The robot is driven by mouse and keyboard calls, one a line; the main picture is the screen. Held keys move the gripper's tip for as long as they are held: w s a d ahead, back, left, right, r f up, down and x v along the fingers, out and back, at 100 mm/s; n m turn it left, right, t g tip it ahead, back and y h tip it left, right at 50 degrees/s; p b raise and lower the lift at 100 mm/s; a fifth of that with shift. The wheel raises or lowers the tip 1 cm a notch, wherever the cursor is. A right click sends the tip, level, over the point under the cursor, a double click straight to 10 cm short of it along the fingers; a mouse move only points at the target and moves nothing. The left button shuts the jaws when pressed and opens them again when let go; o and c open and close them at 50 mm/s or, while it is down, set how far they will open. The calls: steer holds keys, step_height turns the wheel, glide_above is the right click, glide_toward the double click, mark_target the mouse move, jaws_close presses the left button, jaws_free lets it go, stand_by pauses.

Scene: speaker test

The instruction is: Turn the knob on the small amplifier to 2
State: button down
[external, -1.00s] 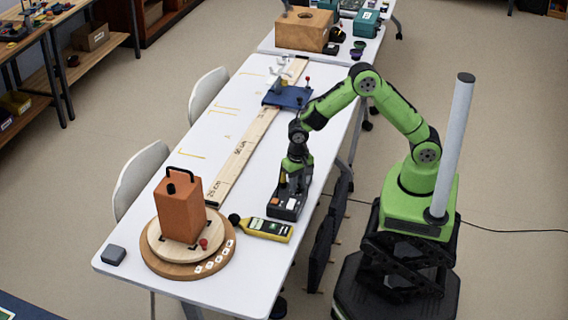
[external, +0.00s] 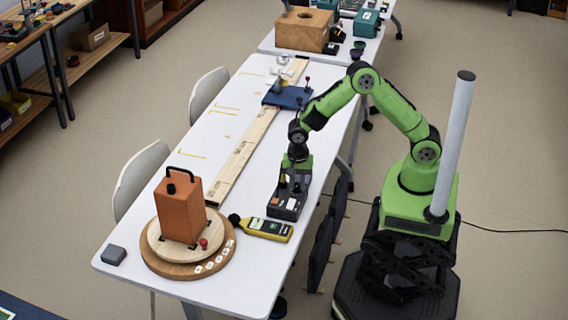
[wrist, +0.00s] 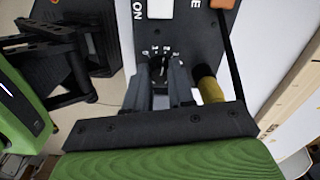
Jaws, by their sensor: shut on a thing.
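The small amplifier (external: 286,207) is a dark box on the white table, near its right edge. In the wrist view its dark top panel (wrist: 192,32) shows a white button, part of an orange one and white lettering. My gripper (external: 291,183) points down over the amplifier's far end. In the wrist view the two dark fingers (wrist: 172,75) are shut on the knob, which sits between their tips and is mostly hidden. A yellow-brown cylinder (wrist: 208,86) stands just right of the fingers.
A yellow sound meter (external: 266,229) lies close in front of the amplifier. An orange-brown box (external: 181,208) stands on a round wooden turntable (external: 160,262). A long wooden ruler board (external: 240,158) runs left of the amplifier, with a blue stand (external: 288,97) at its far end.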

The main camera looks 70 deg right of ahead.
mark_target(297, 185)
stand_by(0.4)
steer(key=c, duration=1)
jaws_free()
steer(key=shift+o, duration=0.2)
steer(key=shift+r, duration=0.1)
step_height(297, 185, up, 16)
steer(key=p, duration=0.4)
steer(key=shift+f, duration=0.2)
steer(key=s+d+r+n+t+p, duration=0.2)
steer(key=s+d+r+n, duration=0.2)
steer(key=d+r, duration=0.3)
steer(key=s+d+r+n+t+p, duration=0.1)
steer(key=s+d+r+n, duration=0.1)
steer(key=s, duration=0.4)
steer(key=s+d+r+n+t, duration=0.1)
steer(key=s+d+r+n, duration=0.1)
steer(key=s+n, duration=0.3)
steer(key=s+d+r+n+t+p, duration=0.1)
steer(key=s+d+r+n, duration=0.2)
steer(key=s, duration=0.4)
steer(key=shift+s+d+n+t+p, duration=0.3)
steer(key=shift+s+d+n+p, duration=0.15)
steer(key=shift+n, duration=0.25)
